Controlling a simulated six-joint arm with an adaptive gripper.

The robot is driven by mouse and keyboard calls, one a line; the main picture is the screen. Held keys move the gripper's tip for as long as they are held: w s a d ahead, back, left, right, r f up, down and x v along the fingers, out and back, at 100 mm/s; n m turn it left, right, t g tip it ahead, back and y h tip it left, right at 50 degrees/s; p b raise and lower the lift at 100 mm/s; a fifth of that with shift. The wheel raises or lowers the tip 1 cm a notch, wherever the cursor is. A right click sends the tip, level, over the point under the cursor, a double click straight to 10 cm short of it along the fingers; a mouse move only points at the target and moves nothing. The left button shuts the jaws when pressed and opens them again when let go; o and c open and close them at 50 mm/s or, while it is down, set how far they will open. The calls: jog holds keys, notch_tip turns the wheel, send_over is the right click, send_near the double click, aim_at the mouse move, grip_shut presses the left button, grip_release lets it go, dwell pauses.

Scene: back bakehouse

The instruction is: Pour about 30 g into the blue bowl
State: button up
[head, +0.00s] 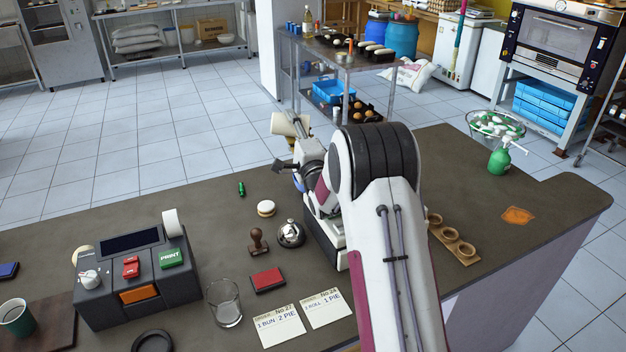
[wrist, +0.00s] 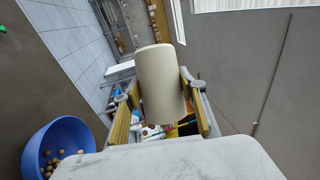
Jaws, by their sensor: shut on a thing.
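My gripper (head: 290,143) is shut on a cream cylindrical container (head: 281,124), held up above the counter's far edge. In the wrist view the container (wrist: 160,85) sits between the two yellowish finger pads and looks tilted. Its mouth and contents cannot be seen. The blue bowl (wrist: 48,143) is at the lower left of the wrist view, with several small brown round pieces inside. The container is apart from the bowl in that view. In the head view only a sliver of blue (head: 298,182) shows beside my arm, likely the bowl.
A white machine (head: 341,259) stands on the counter, mostly hidden by my arm. Near it are a bell (head: 291,233), a stamp (head: 258,241), a red pad (head: 267,280) and a glass (head: 224,302). A green spray bottle (head: 501,157) stands at right.

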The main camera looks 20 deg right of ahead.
jog(key=shift+r, duration=0.25)
dwell(0.4)
jog(key=shift+f, duration=0.2)
jog(key=n, duration=0.1)
jog(key=f+n+g, duration=0.1)
jog(key=n, duration=0.1)
jog(key=shift+w+a+y, duration=0.2)
jog(key=shift+a+y, duration=0.15)
jog(key=shift+y, duration=0.05)
jog(key=f+n, duration=0.1)
jog(key=a+f+n+g, duration=0.1)
jog(key=shift+w+a+f, duration=0.3)
jog(key=shift+w+f, duration=0.05)
jog(key=shift+w, duration=0.05)
jog(key=shift+f+n, duration=0.1)
jog(key=shift+n, duration=0.3)
